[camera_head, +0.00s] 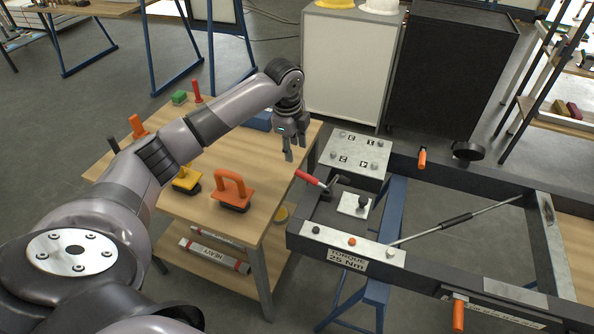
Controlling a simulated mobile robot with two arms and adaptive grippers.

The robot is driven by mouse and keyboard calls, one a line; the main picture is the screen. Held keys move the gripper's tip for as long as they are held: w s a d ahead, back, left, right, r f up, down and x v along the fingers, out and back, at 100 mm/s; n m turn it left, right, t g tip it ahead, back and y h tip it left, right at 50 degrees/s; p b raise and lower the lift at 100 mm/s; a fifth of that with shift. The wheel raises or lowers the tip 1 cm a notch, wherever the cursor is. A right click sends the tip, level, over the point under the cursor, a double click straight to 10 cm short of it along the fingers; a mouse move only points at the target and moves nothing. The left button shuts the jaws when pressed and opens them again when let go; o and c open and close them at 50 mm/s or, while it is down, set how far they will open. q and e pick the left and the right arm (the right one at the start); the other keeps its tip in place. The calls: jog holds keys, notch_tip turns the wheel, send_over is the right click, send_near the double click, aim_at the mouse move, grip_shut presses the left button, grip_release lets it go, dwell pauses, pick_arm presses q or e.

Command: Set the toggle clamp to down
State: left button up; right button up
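The toggle clamp (311,179) has a red handle that slants up and to the left from a dark metal mechanism at the left end of the black frame (460,178). The handle tip reaches out past the frame's left edge. A small white plate with a dark knob (354,205) is just right of the mechanism. My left gripper (296,151) points down, a little above the red handle in the picture, and looks empty. Its fingers are apart and do not appear to touch the handle. My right gripper is not in view.
A wooden workbench (262,160) left of the frame holds orange (232,188) and yellow (186,180) handled tools. Orange handles (422,158) and (458,314) stick out from the frame. A rod (455,222) crosses its opening. Cabinets stand behind.

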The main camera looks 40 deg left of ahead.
aim_at(296, 170)
pick_arm(q)
jog(key=f, duration=0.4)
jog(key=w+f, duration=0.1)
jog(key=f, duration=0.2)
jog(key=w+f+p, duration=0.1)
jog(key=f, duration=0.3)
jog(key=shift+w+a+f, duration=0.1)
jog(key=shift+f, duration=0.25)
jog(key=shift+c, duration=0.2)
grip_shut()
